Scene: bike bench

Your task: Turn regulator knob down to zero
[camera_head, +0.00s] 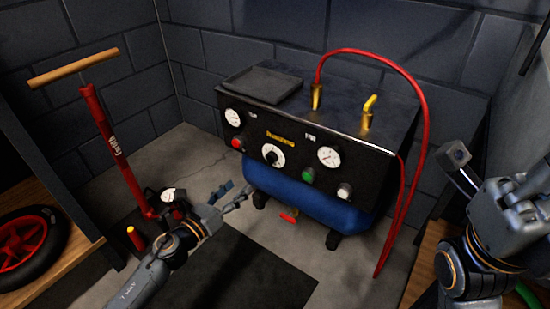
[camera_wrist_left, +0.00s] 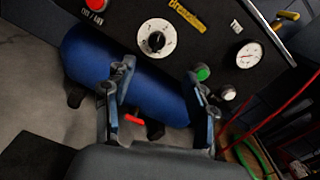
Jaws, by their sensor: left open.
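The regulator knob (camera_head: 271,154) is a black knob on a white dial in the middle of the compressor's (camera_head: 322,136) black front panel. It also shows in the left wrist view (camera_wrist_left: 156,41), above and beyond the fingers. My left gripper (camera_head: 238,193) is open and empty, below and left of the knob, in front of the blue tank (camera_head: 310,196). Its two fingers show apart in the left wrist view (camera_wrist_left: 160,105), not touching the knob. My right gripper (camera_head: 456,153) is at the right edge of the head view, apart from the compressor; its fingers are not clear.
The panel also carries gauges (camera_head: 329,157), a red button (camera_head: 236,143), a green button (camera_head: 308,175) and a pale knob (camera_head: 344,191). A red hose (camera_head: 424,130) loops down the right side. A red floor pump (camera_head: 116,152) stands at left, near my left arm.

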